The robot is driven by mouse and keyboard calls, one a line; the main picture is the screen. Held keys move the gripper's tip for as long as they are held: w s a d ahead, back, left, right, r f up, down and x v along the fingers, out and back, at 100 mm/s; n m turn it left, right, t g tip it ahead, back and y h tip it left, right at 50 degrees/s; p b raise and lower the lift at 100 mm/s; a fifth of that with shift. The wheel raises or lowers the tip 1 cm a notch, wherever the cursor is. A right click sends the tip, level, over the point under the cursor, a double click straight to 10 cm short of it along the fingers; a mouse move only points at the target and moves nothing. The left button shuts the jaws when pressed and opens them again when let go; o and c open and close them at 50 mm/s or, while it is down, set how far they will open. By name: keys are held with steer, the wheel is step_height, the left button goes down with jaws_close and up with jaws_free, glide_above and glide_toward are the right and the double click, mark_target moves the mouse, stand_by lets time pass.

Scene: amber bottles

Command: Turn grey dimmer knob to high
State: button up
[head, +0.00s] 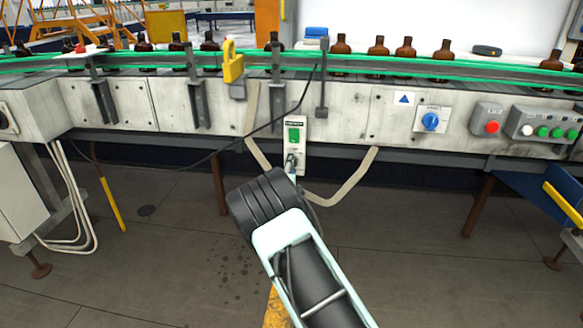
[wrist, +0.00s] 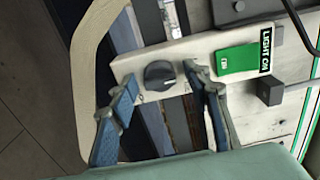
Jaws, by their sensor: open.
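In the wrist view the grey dimmer knob (wrist: 159,75) is a round dark knob with a light pointer mark, on a pale panel (wrist: 188,48). My gripper (wrist: 161,87) is open, with one blue-padded finger on each side of the knob. A gap shows between the left finger and the knob; whether the right finger touches it I cannot tell. In the head view my gripper (head: 291,163) is at the lower part of the same panel (head: 302,122), small and mostly hidden by my arm. I cannot make out the knob there.
A green switch (head: 294,135) sits above my gripper; the wrist view shows it (wrist: 237,60) beside a "LIGHT ON" label. A black cable (head: 262,128) hangs near the panel. A blue rotary knob (head: 430,121) and red button (head: 492,127) are right. Amber bottles (head: 341,46) line the conveyor.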

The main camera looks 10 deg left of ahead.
steer(key=shift+c, duration=0.4)
steer(key=c, duration=1.1)
steer(key=shift+m, duration=0.4)
steer(key=shift+m+b, duration=4.15)
steer(key=shift+m, duration=7.35)
